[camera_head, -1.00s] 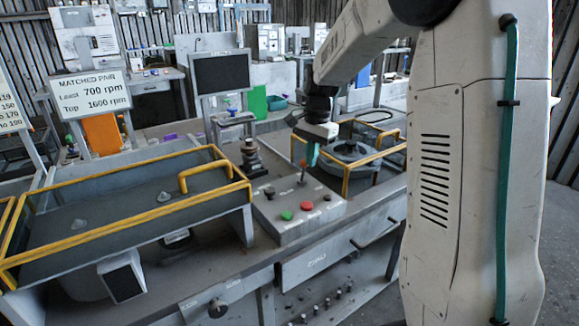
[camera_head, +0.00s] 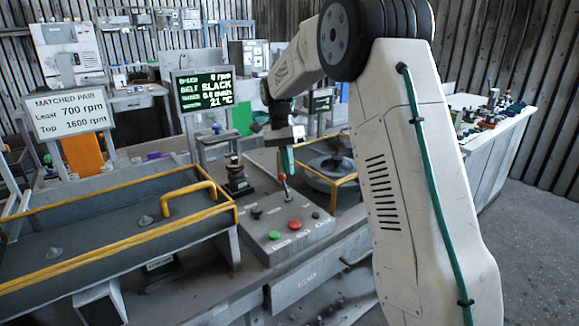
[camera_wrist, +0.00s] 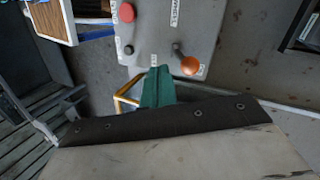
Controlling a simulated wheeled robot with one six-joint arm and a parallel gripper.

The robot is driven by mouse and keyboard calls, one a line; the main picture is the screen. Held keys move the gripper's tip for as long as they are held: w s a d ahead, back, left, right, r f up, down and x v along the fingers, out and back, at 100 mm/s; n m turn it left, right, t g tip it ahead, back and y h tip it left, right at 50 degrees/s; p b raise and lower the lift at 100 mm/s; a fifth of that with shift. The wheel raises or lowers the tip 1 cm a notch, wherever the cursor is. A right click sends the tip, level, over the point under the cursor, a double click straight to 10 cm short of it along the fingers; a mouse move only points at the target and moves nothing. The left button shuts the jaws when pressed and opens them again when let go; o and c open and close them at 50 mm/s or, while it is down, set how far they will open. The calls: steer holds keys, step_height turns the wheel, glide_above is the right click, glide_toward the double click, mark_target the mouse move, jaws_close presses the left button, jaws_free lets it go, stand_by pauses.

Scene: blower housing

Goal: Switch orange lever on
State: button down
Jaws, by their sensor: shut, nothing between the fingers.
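The orange lever (camera_head: 282,178) stands on the grey control box (camera_head: 318,232), behind the green and red buttons. Its rounded orange knob also shows in the wrist view (camera_wrist: 190,65), on a short dark stem that leans over. My gripper (camera_head: 289,165) has teal fingers and hangs just above and behind the lever in the head view. In the wrist view the fingers (camera_wrist: 157,75) are shut and empty, pointing at the box's edge. The knob is to their right, with a small gap. The lever's label is too small to read.
The display (camera_head: 204,90) is lit and reads SLACK and 21 °C. A green button (camera_head: 274,235), a red button (camera_head: 295,225) and dark knobs share the box. A yellow-railed tray (camera_head: 110,235) lies left; a yellow-framed round housing (camera_head: 330,170) stands behind right.

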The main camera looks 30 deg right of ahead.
steer(key=shift+r, duration=0.6)
steer(key=s+v, duration=0.1)
steer(key=v, duration=1)
steer(key=shift+d+r, duration=0.3)
steer(key=shift+r, duration=0.25)
